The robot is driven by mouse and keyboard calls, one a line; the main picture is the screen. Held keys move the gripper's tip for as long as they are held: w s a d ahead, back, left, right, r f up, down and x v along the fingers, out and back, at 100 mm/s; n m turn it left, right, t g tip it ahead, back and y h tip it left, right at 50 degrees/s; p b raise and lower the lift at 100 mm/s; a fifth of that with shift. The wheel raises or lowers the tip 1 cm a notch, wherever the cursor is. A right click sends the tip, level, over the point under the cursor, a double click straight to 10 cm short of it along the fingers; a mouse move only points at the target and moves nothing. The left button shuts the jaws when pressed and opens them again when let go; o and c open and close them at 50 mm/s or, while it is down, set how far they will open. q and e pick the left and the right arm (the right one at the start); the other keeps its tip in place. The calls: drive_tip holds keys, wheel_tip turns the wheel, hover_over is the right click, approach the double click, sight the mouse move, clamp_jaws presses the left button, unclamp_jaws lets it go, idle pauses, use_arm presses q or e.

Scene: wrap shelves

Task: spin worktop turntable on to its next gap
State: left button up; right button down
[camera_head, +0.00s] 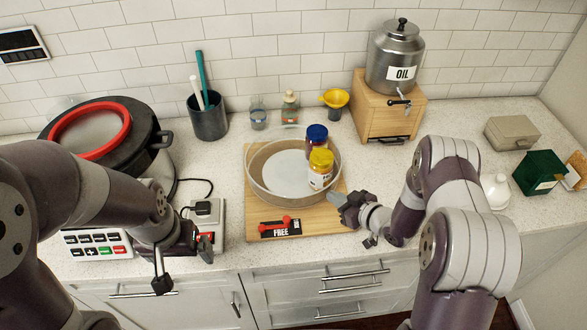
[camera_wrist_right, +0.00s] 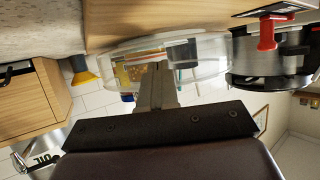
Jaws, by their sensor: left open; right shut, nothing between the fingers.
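The turntable (camera_head: 252,187) is a round tray with a clear wall and a pale centre, on a wooden board (camera_head: 257,217). A blue-lidded jar (camera_head: 317,134) and a yellow-lidded jar (camera_head: 321,167) stand at its right side. A black label reading FREE (camera_head: 281,233) with a red pointer (camera_head: 274,224) is at the board's front. My right gripper (camera_head: 347,205) is shut and empty by the turntable's front right; contact is unclear. In the right wrist view the clear wall (camera_wrist_right: 212,77) is behind its fingers (camera_wrist_right: 160,84). My left gripper (camera_head: 184,268) is open and empty, at the counter's front left.
A black pot with a red ring (camera_head: 92,128) and a keypad panel (camera_head: 97,244) are at left. A dark cup (camera_head: 208,122), a yellow funnel (camera_head: 335,98) and an oil dispenser (camera_head: 395,66) on a wooden stand (camera_head: 386,117) are behind. A green box (camera_head: 540,172) is at right.

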idle(0.3)
drive_tip(key=shift+w+d+b, duration=0.4)
drive_tip(key=shift+w+d, duration=0.45)
drive_tip(key=shift+w, duration=0.2)
drive_tip(key=shift+s, duration=0.1)
drive_tip(key=shift+s+d+p, duration=0.3)
drive_tip(key=shift+s+d, duration=0.85)
drive_tip(key=shift+d, duration=0.15)
drive_tip(key=b+v, duration=0.2)
drive_tip(key=v, duration=1)
drive_tip(key=shift+s+d, duration=0.25)
drive_tip(key=shift+r, duration=0.1)
